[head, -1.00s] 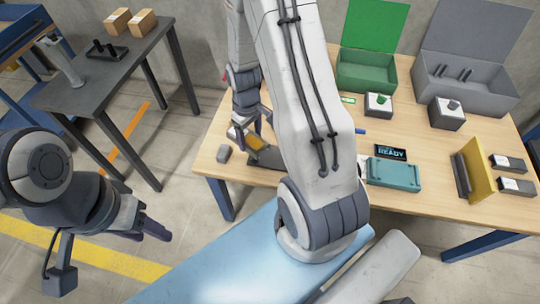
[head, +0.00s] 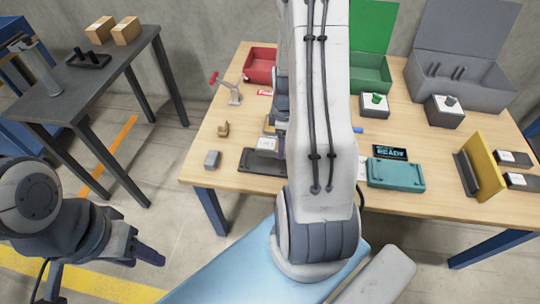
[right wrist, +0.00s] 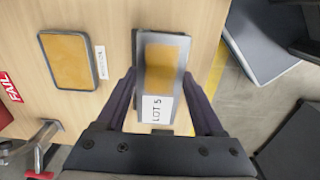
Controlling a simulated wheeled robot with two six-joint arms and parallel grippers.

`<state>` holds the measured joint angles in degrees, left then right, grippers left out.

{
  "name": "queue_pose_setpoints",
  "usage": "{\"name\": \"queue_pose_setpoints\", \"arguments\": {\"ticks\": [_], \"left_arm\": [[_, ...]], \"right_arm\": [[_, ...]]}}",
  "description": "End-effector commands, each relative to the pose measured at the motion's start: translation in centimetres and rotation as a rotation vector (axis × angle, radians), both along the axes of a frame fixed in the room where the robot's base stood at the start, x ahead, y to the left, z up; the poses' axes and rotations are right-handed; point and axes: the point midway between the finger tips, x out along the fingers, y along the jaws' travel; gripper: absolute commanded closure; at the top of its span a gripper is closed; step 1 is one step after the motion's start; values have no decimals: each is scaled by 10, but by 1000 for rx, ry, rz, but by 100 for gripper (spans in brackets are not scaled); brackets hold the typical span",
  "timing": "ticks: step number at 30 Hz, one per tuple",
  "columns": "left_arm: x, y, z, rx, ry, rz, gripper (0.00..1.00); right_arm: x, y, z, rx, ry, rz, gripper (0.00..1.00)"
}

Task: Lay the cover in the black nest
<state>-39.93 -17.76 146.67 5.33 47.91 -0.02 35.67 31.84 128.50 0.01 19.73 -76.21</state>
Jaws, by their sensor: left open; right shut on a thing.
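The cover (right wrist: 162,80), a grey plate with an orange-brown window and a white "LOT 5" label, is between the fingers of my right gripper (right wrist: 160,84), which is shut on it. The black nest (head: 262,162) is a dark flat tray at the table's near left edge. In the right wrist view the cover hides most of the nest; only a dark edge shows beside it. I cannot tell the gap between them. In the head view my right arm hides the cover. My left gripper (head: 146,254) is open and empty, away from the table at lower left.
A dark-framed orange pad (right wrist: 77,60) lies beyond the nest. A red-handled clamp (head: 229,90), brown block (head: 223,129) and grey block (head: 212,159) stand to the left. Red bin (head: 260,64), green bin (head: 371,72), grey bin (head: 475,94) and teal box (head: 396,174) are also on the table.

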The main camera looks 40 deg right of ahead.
Motion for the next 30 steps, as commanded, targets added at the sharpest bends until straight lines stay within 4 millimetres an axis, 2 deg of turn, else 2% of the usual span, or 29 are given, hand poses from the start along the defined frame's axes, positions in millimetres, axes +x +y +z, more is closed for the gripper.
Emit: {"name": "queue_pose_setpoints", "arguments": {"ticks": [3,7,11,19,30], "left_arm": [[0,0,-3,0,0,0,50],[0,0,-4,0,0,0,50],[0,0,-5,0,0,0,50],[0,0,-12,0,0,0,50],[0,0,-13,0,0,0,50]], "right_arm": [[18,14,-15,0,0,4,100],[29,22,-21,-1,-1,1,100],[31,23,-27,-1,-1,-2,100],[30,23,-62,-1,0,-3,100],[31,23,-67,-3,-1,-2,100]]}}
